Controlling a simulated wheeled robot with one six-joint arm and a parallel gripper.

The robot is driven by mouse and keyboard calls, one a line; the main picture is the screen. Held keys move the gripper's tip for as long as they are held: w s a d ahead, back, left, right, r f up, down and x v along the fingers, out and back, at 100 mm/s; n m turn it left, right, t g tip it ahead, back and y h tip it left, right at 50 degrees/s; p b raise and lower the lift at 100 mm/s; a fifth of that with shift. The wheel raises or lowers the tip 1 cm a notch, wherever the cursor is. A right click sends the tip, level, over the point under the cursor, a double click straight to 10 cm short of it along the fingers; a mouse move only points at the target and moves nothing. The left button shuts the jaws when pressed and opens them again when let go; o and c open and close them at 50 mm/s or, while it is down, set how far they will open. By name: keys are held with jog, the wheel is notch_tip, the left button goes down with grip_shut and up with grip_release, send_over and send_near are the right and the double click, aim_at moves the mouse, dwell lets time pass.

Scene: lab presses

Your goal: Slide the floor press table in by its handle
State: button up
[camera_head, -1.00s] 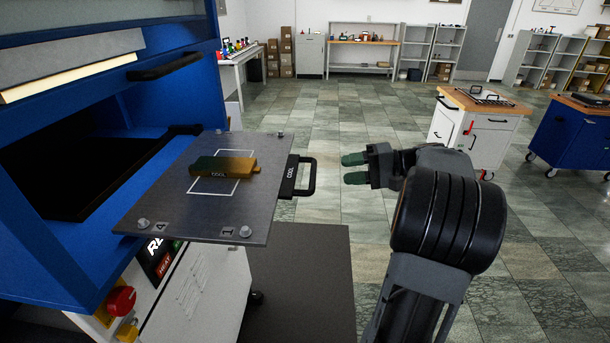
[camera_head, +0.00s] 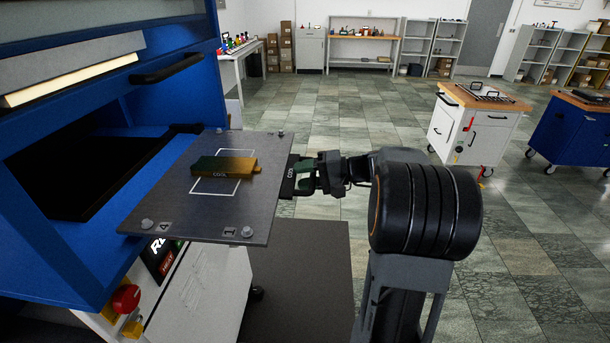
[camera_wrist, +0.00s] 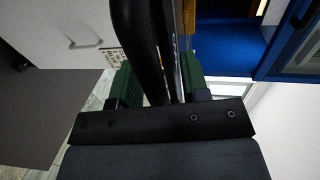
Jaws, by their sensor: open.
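The press table (camera_head: 195,215) is a grey metal plate that sticks out of the blue floor press (camera_head: 50,240). A yellow-brown block (camera_head: 224,167) marked COOL lies inside the white outline on it. The table's black handle (camera_head: 288,182) is on its right edge, partly hidden by my gripper (camera_head: 306,174). In the wrist view, my gripper (camera_wrist: 160,88) has its green fingers apart, with the dark handle bar (camera_wrist: 143,45) between them. The jaws are open around the handle; I cannot tell whether either finger touches it.
A second black handle (camera_head: 166,68) is on the press above the opening. A red knob (camera_head: 125,298) is on the press front below the table. A dark mat (camera_head: 300,275) lies on the floor. White (camera_head: 470,135) and blue (camera_head: 575,138) carts stand at right. The tiled floor between is clear.

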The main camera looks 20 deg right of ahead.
jog(key=shift+c, duration=0.4)
jog(key=shift+f, duration=0.1)
grip_shut()
jog(key=shift+f, duration=0.1)
